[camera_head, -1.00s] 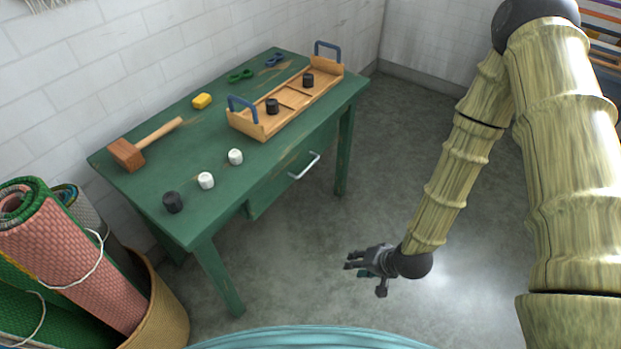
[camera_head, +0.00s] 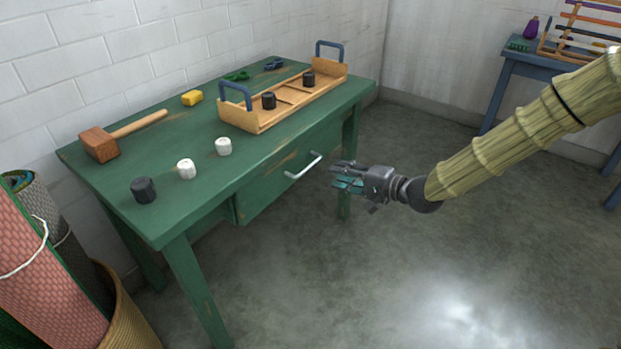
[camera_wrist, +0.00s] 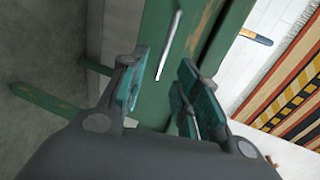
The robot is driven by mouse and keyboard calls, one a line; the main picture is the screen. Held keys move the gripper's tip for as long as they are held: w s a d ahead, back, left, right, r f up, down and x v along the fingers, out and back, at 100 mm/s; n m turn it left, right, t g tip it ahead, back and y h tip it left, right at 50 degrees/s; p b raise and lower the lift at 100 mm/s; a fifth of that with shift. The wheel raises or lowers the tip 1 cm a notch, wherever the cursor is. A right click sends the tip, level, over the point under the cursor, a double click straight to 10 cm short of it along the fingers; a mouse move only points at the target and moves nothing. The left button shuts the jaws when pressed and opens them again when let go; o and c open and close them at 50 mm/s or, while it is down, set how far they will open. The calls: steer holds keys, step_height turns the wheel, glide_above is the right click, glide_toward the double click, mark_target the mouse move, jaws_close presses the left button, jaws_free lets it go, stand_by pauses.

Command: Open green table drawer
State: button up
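The green table (camera_head: 150,226) stands against the white wall. Its drawer (camera_head: 268,190), under the top, looks shut and has a pale metal bar handle (camera_head: 303,166). My gripper (camera_head: 344,178) is open and empty, in front of the drawer and a little right of the handle in the head view, apart from it. In the wrist view my gripper's teal finger pads (camera_wrist: 162,92) stand apart, and the handle (camera_wrist: 169,45) appears beyond them, between the fingers' directions. What is inside the drawer is hidden.
A wooden tray (camera_head: 240,116) with blue handles, a mallet (camera_head: 100,145), a yellow block (camera_head: 192,98) and several black and white skeins lie on the table. Rolled mats (camera_head: 45,285) stand at lower left. A blue table (camera_head: 520,66) is at upper right. The floor before the drawer is clear.

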mark_target(312, 166)
steer(key=b+x, duration=0.1)
steer(key=x, duration=0.2)
steer(key=b+x, duration=0.1)
steer(key=x, duration=0.2)
steer(key=b+x, duration=0.1)
steer(key=x, duration=0.2)
steer(key=shift+w+a+r, duration=0.2)
steer(key=shift+w+r, duration=0.05)
steer(key=shift+w, duration=0.15)
steer(key=shift+w+a+b, duration=0.4)
steer(key=shift+a, duration=0.1)
jaws_close()
